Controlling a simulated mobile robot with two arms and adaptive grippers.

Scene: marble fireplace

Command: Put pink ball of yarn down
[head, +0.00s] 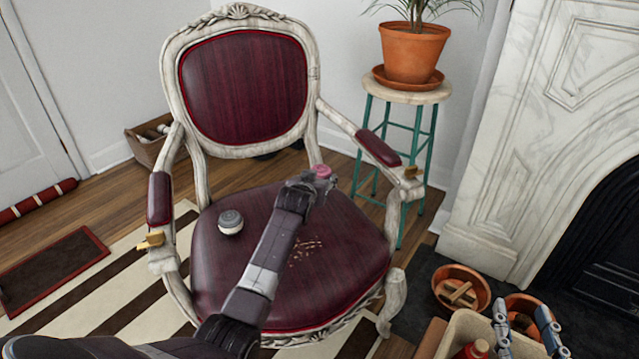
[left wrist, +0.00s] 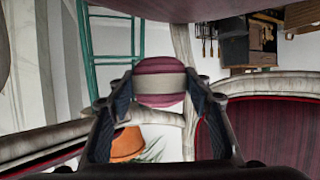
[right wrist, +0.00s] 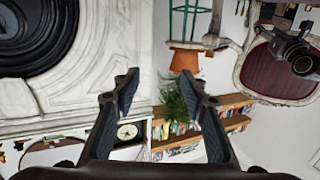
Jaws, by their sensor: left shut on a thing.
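The pink ball of yarn (head: 323,171) is at the tip of my left gripper (head: 312,180), over the back right part of the dark red chair seat (head: 340,250). In the left wrist view the ball (left wrist: 160,82), maroon-pink with a pale band, sits between both fingers, which are shut on it. I cannot tell whether the ball touches the seat. A grey and white ball (head: 231,222) rests on the seat, left of my arm. My right gripper (right wrist: 163,88) is open and empty in the right wrist view.
The chair has carved pale armrests (head: 390,165) on both sides. A plant pot (head: 412,52) stands on a green-legged stool (head: 408,97) behind right. Terracotta bowls (head: 461,288) and a pale bin (head: 455,342) are near the fireplace. The seat's front is largely clear.

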